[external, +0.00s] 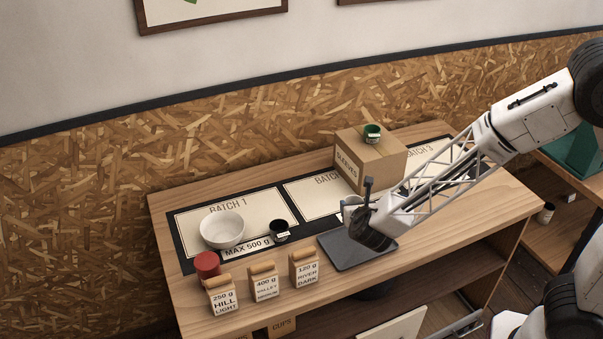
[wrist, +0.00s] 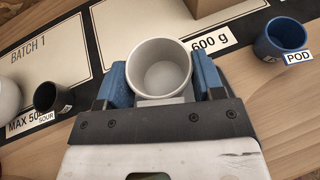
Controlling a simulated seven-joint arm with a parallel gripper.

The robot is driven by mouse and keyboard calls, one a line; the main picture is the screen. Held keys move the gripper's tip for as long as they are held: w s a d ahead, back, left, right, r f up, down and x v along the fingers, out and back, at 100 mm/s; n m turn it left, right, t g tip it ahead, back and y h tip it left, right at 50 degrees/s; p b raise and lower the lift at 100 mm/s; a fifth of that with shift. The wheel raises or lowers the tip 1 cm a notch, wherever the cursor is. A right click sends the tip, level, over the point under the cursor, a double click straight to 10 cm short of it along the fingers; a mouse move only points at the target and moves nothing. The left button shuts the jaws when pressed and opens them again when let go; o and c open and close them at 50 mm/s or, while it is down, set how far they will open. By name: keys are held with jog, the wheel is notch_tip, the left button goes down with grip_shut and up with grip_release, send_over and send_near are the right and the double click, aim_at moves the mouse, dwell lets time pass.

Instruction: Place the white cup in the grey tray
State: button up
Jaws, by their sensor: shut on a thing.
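The white cup (wrist: 160,64) is held upright between the blue fingers of my gripper (wrist: 160,78) in the wrist view. Its inside looks empty. In the external view the cup (external: 350,207) shows only in part, beside my gripper (external: 362,205), which hides the rest of it. The dark grey tray (external: 348,260) lies flat near the table's front edge, below my gripper, which covers part of the tray's back and right side. I cannot tell the cup's exact height above the table. The tray cannot be made out in the wrist view.
A white bowl (external: 222,230) and a dark cup (external: 279,231) stand left of the tray. A red container (external: 207,264) and labelled bags (external: 304,268) line the front. A cardboard box (external: 372,165) with a green cup (external: 372,132) stands behind. A blue cup (wrist: 281,38) shows right.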

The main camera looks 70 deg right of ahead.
jog(key=shift+m+g+h, duration=0.4)
jog(key=shift+m+g, duration=0.1)
jog(key=shift+m, duration=0.1)
jog(key=s+a, duration=0.2)
jog(key=s, duration=0.4)
jog(key=s+a+f, duration=0.1)
jog(key=s+a, duration=0.1)
jog(key=s, duration=0.4)
jog(key=s+a, duration=0.3)
jog(key=s, duration=0.3)
jog(key=shift+a+f, duration=0.1)
jog(key=shift+f, duration=0.3)
jog(key=shift+s+a, duration=0.1)
jog(key=shift+s, duration=0.5)
send_over(358, 247)
jog(key=shift+f, duration=0.8)
jog(key=shift+f, duration=0.1)
jog(key=shift+f, duration=1.65)
jog(key=shift+f, duration=0.25)
